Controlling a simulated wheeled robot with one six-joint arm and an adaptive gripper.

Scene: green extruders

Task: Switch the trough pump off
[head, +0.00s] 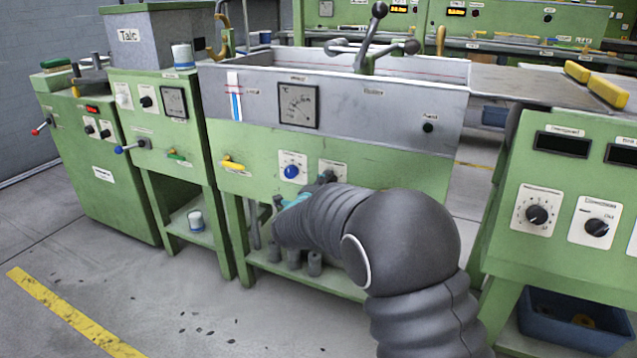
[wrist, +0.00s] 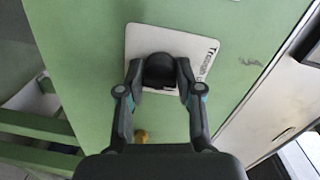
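The trough pump switch is a dark round knob (wrist: 159,70) on a white plate (wrist: 185,42) whose label is partly readable as "Trough". The plate is on the trough's green front panel and also shows in the head view (head: 340,167). My gripper (wrist: 160,76) is at the knob, one finger on each side, and the fingers look closed against it. The knob's pointer and its setting are hidden. In the head view my arm covers most of my gripper.
Left of the pump switch is a blue knob (head: 291,171) on its own plate. A yellow handle (head: 232,165) is further left. The grey trough (head: 350,104) is above, with a dial gauge (head: 298,105). A control cabinet (head: 556,230) stands at right.

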